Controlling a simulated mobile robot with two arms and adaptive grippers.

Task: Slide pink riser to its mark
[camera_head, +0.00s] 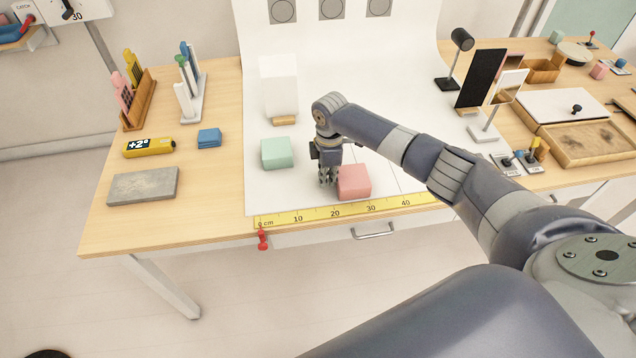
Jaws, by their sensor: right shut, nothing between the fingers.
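The pink riser (354,183) is a block on the white sheet, just behind the yellow ruler (340,210), above about the 25 cm part of its scale. My right gripper (328,178) points down at the riser's left side, shut and empty. It is very close to the riser; I cannot tell whether they touch. A mark for the riser is not clearly visible; thin lines show on the sheet to its right. My left gripper is not in view.
A mint green block (277,153) sits left of the gripper, with a tall white block (279,87) behind it. A grey slab (143,186) lies at the left. A red clip (262,240) is at the table's front edge. The sheet right of the riser is clear.

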